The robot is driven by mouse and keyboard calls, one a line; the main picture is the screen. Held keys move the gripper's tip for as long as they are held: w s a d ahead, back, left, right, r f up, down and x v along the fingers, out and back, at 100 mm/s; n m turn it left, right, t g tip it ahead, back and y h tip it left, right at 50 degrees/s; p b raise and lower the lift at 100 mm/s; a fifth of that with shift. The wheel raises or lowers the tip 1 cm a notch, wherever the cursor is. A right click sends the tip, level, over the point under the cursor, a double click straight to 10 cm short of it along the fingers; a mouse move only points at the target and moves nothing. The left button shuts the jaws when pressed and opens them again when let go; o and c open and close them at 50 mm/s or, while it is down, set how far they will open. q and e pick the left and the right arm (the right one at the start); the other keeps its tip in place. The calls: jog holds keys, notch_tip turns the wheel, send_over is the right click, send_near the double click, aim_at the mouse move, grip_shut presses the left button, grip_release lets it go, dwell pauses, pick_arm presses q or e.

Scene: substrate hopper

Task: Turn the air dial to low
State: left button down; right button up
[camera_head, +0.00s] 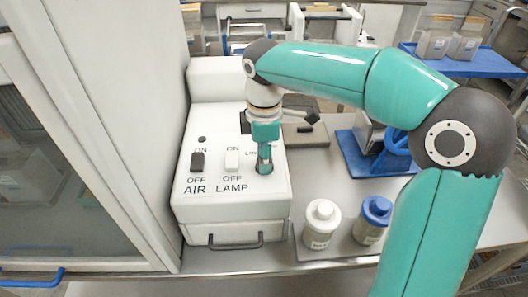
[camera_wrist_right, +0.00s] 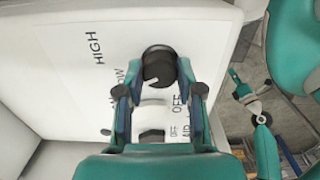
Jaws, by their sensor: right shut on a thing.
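The air dial (camera_wrist_right: 158,66) is a round black knob with a white pointer mark on the white hopper panel. In the right wrist view the mark points roughly between the LOW and OFF labels; its exact setting is hard to tell. HIGH is printed farther to the left. My right gripper (camera_wrist_right: 160,80) is shut on the dial, one finger on either side. In the head view my right gripper (camera_head: 264,166) reaches down onto the panel's right part and mostly hides the dial.
A black AIR switch (camera_head: 197,161) and a white LAMP switch (camera_head: 232,160) sit left of the gripper. A white-lidded jar (camera_head: 321,224) and a blue-lidded jar (camera_head: 372,219) stand to the right. A cabinet (camera_head: 105,130) closes off the left.

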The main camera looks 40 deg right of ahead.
jog(key=n+p, duration=0.1)
jog(key=n, duration=0.5)
jog(key=shift+r+p, duration=0.1)
jog(key=shift+p, duration=0.3)
jog(key=shift+w+n, duration=0.1)
jog(key=shift+n, duration=0.2)
jog(key=o, duration=1.2)
jog(key=shift+c, duration=0.2)
notch_tip(320, 180, up, 12)
